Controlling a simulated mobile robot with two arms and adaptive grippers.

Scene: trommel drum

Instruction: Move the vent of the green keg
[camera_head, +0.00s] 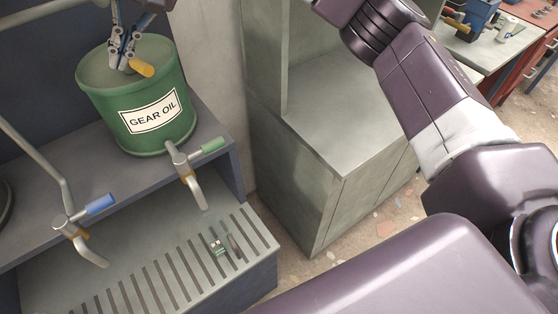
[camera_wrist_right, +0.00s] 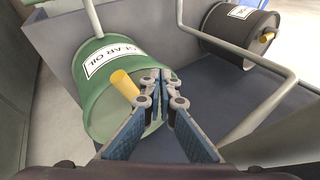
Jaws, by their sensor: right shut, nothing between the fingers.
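The green keg (camera_head: 120,100) with a "GEAR OIL" label stands on a dark shelf at the upper left in the head view. In the right wrist view the keg (camera_wrist_right: 92,108) appears tilted by the camera angle. A yellow vent (camera_head: 142,68) sticks out at its top; it also shows in the wrist view (camera_wrist_right: 124,84). My right gripper (camera_head: 122,62) is over the keg's top, its fingers shut and empty, right beside the vent. I cannot tell whether they touch it. My left gripper is not in view.
A tap with a green handle (camera_head: 212,145) and one with a blue handle (camera_head: 100,204) project above a slotted tray (camera_head: 130,255). A black drum (camera_wrist_right: 238,32) lies nearby. A bent grey pipe (camera_wrist_right: 262,105) runs beside the keg. A grey cabinet (camera_head: 340,120) stands to the right.

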